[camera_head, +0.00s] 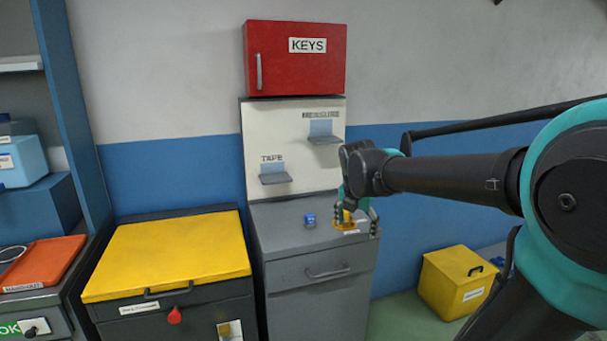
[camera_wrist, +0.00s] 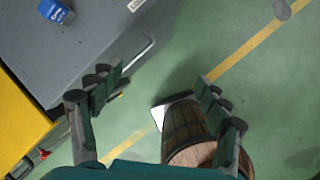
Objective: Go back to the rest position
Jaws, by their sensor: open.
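My gripper (camera_head: 357,212) hangs over the right part of the grey cabinet top (camera_head: 285,235) in the head view, fingers pointing down. In the wrist view my gripper (camera_wrist: 158,80) has its two fingers spread wide, with nothing held between them. A small blue item (camera_head: 310,220) sits on the cabinet top to the left of the gripper; it also shows in the wrist view (camera_wrist: 57,11). A yellow-orange item (camera_head: 348,225) shows by the fingers, partly hidden by them.
A red KEYS box (camera_head: 297,58) and a white panel (camera_head: 292,150) with small shelves stand behind. A yellow-topped chest (camera_head: 168,255) is at left, a yellow box (camera_head: 455,285) on the floor at right. The wrist view shows a wooden barrel (camera_wrist: 183,125) below.

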